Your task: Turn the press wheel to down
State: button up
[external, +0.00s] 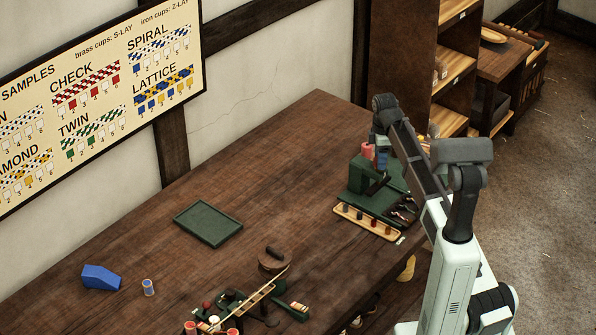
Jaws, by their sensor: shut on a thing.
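A green press (360,176) stands on a green base at the right end of the wooden table. A red round part (367,151) shows at its top left, beside my gripper. My gripper (381,160) is at the top of the press, pointing down, and appears shut on the press wheel. My arm and the small size of the picture hide most of the wheel and the fingertips. I cannot tell the wheel's exact angle. A dark bar (377,185) slants across the front of the press.
A wooden rack (367,220) with several small spools lies in front of the press. A green tray (208,223) lies mid-table, with clear wood between. A blue block (101,278), a spool (148,287) and a cluttered green device (230,303) are nearer. Shelves (452,70) stand behind.

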jog(key=m, duration=0.3)
jog(key=shift+m, duration=0.3)
jog(key=m, duration=0.3)
jog(key=shift+m, duration=0.4)
jog(key=m, duration=1)
jog(key=shift+m, duration=0.4)
jog(key=m, duration=0.3)
jog(key=shift+m, duration=0.3)
jog(key=m, duration=0.6)
jog(key=shift+m, duration=0.3)
jog(key=o, duration=1)
